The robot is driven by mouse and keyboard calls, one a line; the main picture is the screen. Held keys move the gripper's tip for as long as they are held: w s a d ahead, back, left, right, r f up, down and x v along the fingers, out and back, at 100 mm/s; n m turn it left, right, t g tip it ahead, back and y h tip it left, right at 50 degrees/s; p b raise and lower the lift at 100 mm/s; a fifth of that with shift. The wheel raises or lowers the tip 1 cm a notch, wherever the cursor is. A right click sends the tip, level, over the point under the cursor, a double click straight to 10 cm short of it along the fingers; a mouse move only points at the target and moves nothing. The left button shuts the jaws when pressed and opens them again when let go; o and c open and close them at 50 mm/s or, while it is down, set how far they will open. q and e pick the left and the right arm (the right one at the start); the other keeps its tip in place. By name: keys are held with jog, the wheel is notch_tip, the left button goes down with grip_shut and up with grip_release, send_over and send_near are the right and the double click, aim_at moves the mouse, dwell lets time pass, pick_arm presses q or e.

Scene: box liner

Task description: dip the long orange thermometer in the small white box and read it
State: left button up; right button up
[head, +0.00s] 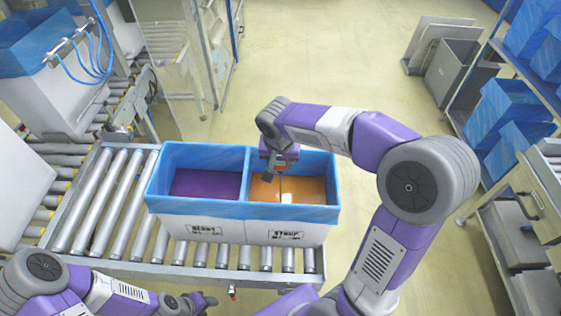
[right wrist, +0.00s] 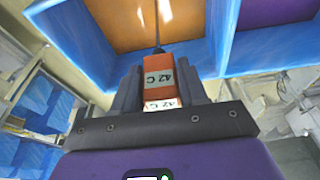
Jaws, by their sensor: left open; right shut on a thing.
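My right gripper (head: 281,168) is shut on the orange thermometer (right wrist: 158,60), above the right compartment of the blue-lined white box (head: 240,232). Its grey display reads 42 C in the right wrist view, where the gripper (right wrist: 163,95) clasps the handle. A thin dark probe points down toward the orange contents (head: 315,190). I cannot tell whether its tip is under the surface. A small white thing (head: 286,197) shows at the orange surface; its nature is unclear. My left gripper (head: 203,300) is open and empty, in front of the conveyor.
The left compartment holds purple contents (head: 205,184); a blue-lined divider separates the two. The box stands on a roller conveyor (head: 105,205). Shelves with blue bins (head: 508,105) stand at the right. Grey bins (head: 452,68) stand at the back, with open floor between.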

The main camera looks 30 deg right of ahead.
jog(key=w+d+p+v, duration=0.1)
jog(key=w+p+v, duration=0.1)
jog(key=p+v, duration=0.5)
jog(key=w+d+r+p+v, duration=0.1)
jog(key=w+p+v, duration=0.1)
jog(key=p+v, duration=0.6)
jog(key=v, duration=0.5)
jog(key=shift+d+r+p, duration=0.3)
jog(key=shift+d+r, duration=0.05)
jog(key=shift+d, duration=0.05)
jog(key=shift+s, duration=0.1)
dwell(0.5)
